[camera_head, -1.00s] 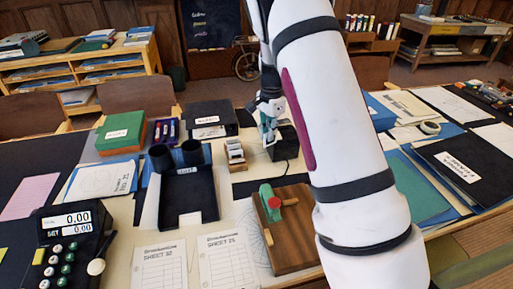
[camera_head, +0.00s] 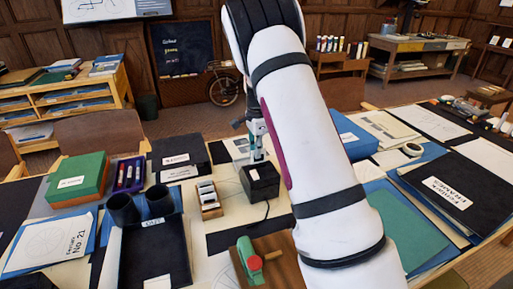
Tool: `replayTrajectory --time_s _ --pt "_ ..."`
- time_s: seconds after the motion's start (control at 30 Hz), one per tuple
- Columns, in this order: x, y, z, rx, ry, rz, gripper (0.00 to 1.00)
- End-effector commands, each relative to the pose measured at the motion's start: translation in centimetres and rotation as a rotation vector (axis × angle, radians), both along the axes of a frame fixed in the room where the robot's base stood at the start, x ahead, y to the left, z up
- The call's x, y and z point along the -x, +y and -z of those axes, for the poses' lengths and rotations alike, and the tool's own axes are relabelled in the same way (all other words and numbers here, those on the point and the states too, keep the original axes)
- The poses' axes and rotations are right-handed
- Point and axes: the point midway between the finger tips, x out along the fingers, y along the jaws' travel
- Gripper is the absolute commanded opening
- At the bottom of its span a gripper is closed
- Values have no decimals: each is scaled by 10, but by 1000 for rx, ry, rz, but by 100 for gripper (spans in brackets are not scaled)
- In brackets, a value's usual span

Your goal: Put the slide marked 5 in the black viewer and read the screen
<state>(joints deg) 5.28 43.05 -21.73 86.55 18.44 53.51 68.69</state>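The black viewer (camera_head: 263,184) is a small dark box with a cable, on the table near the middle. A small light patch shows on its top face. My gripper (camera_head: 257,158) points down just above the viewer, partly hidden behind my white arm. Its fingers are too small to tell whether they are open or shut, or whether a slide is between them. A small wooden box (camera_head: 210,211) left of the viewer holds several pale slides (camera_head: 206,190). Their marks are too small to read, so I cannot pick out the 5. No lit screen is readable on the viewer.
A green box (camera_head: 77,180) is farther left. A wooden board with a green and red tool (camera_head: 249,262) lies in front. Folders (camera_head: 455,190) cover the right.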

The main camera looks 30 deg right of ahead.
Motion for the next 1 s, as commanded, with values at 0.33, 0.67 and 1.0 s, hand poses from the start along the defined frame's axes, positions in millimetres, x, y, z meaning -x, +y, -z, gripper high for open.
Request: replayTrajectory --time_s 0.33,0.67,1.0 --pt "0 0 26 -1 1 0 0" --pt "0 0 37 0 0 -1 0" --pt "0 0 38 0 0 -1 8"
